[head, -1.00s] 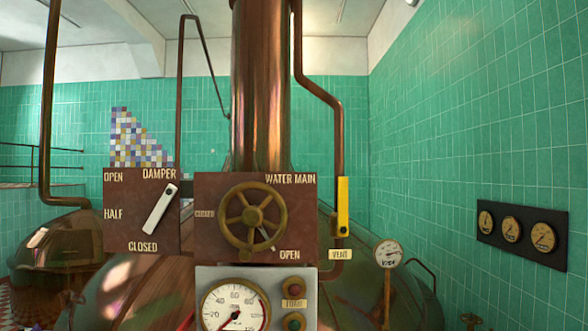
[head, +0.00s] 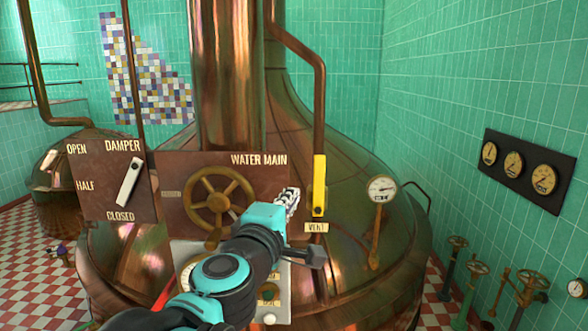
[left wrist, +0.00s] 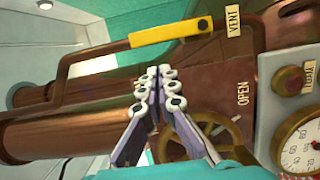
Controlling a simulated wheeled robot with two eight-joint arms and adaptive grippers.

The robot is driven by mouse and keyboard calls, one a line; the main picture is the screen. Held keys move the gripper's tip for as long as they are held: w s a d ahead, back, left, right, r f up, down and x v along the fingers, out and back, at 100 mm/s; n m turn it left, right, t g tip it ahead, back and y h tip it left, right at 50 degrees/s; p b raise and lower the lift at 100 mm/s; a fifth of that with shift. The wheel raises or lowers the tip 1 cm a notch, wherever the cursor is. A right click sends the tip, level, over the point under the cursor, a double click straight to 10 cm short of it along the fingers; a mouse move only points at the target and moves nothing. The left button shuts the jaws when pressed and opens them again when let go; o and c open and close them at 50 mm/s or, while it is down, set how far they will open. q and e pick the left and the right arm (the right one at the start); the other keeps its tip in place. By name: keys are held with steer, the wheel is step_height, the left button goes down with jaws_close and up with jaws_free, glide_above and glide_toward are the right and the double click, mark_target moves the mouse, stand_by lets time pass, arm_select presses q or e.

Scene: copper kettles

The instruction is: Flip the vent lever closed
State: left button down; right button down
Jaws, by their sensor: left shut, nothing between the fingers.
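The yellow vent lever (head: 319,183) stands upright along the copper pipe, above a small VENT label (head: 316,227) in the head view. In the left wrist view the lever (left wrist: 172,34) lies across the top, with its dark pivot near the VENT label (left wrist: 233,22). My left gripper (head: 292,193) is just left of the lever in the head view, apart from it in the picture. In the left wrist view its fingers (left wrist: 158,72) are together and empty, with the tips below the lever. My right gripper is in neither view.
The water main handwheel (head: 219,202) is left of my gripper, and the damper lever (head: 129,181) is farther left. A round gauge (head: 382,189) stands right of the vent lever. Valve wheels (head: 526,287) are at lower right.

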mark_target(319, 186)
arm_select(q)
steer(key=shift+s, duration=0.1)
steer(key=p+x, duration=0.2)
steer(key=x, duration=0.8)
steer(key=shift+d, duration=0.1)
